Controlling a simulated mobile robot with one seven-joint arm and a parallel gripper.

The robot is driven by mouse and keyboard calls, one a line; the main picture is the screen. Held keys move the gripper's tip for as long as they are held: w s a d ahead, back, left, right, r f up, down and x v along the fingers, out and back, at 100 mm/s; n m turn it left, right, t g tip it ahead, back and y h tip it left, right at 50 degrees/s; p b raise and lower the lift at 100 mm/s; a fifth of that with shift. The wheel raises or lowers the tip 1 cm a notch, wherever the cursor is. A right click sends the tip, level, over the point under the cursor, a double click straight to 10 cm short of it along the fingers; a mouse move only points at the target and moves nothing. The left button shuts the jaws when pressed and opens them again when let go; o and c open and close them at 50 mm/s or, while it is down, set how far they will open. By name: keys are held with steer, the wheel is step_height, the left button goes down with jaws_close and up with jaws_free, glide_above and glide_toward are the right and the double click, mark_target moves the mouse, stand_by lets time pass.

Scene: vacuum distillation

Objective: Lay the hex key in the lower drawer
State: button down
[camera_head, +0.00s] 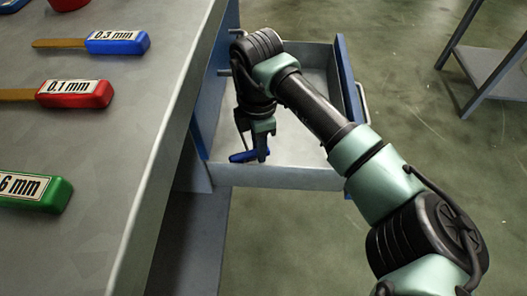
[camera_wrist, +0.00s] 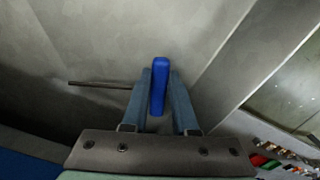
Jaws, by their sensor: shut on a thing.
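The hex key has a blue handle (camera_wrist: 158,85) and a thin dark shaft (camera_wrist: 100,85). The handle is between my gripper's two fingers in the wrist view, and the shaft points left. My gripper (camera_head: 262,152) points down inside the open drawer (camera_head: 305,180) in the head view, shut on the hex key (camera_head: 242,157). The key is near the drawer's near wall. I cannot tell whether it touches the drawer floor. The drawer is grey inside with a blue front; whether it is the lower one is not clear from this view.
The grey workbench top (camera_head: 110,165) is left of the drawer. On it lie handles labelled 0.3 mm (camera_head: 118,43), 0.1 mm (camera_head: 75,94) and a green one ending in 6 mm (camera_head: 35,190). The drawer's right part is clear. A grey stand (camera_head: 490,70) is at the far right.

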step_height(320, 180, down, 2)
steer(key=shift+f+b, duration=0.15)
steer(key=shift+b, duration=0.4)
steer(key=c, duration=0.7)
jaws_free()
step_height(320, 180, up, 12)
steer(key=p, duration=0.6)
